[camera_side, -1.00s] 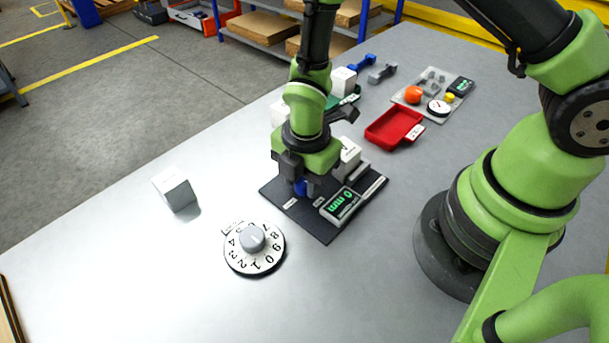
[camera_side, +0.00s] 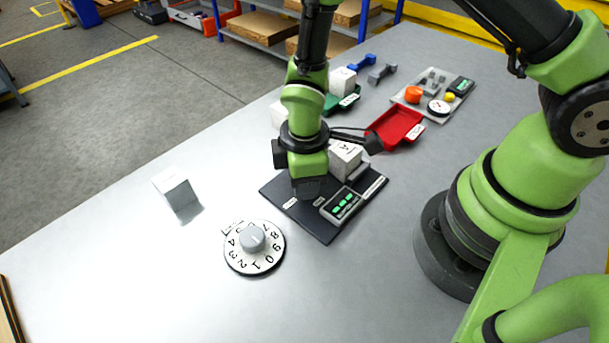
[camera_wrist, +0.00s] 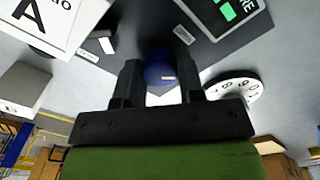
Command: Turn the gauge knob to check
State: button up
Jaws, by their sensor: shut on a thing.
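The gauge is a dark flat plate (camera_side: 320,224) on the table, with a small display (camera_side: 342,205) at its near right. The display shows green marks that I cannot read with certainty. A blue knob (camera_wrist: 160,72) shows between my fingers in the wrist view; in the side view it is hidden behind the gripper. My gripper (camera_side: 307,190) points down over the plate's left part and is shut on the blue knob. A white carton (camera_side: 345,158) marked A stands on the back of the plate; it also shows in the wrist view (camera_wrist: 38,25).
A numbered white dial (camera_side: 236,261) with a grey knob (camera_side: 252,238) lies in front of the plate. A white cube (camera_side: 176,189) stands at left. Behind are a red tray (camera_side: 391,128), a green tray (camera_side: 345,101) and a grey panel (camera_side: 428,101). The near left table is clear.

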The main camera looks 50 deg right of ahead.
jog(key=m, duration=0.4)
jog(key=shift+a+m, duration=0.1)
jog(key=shift+m, duration=0.2)
jog(key=shift+w+m, duration=0.1)
jog(key=shift+m, duration=1.8)
jog(key=o, duration=0.9)
jog(key=shift+r, duration=0.1)
notch_tip(320, 180, up, 10)
jog(key=shift+a+f, duration=0.1)
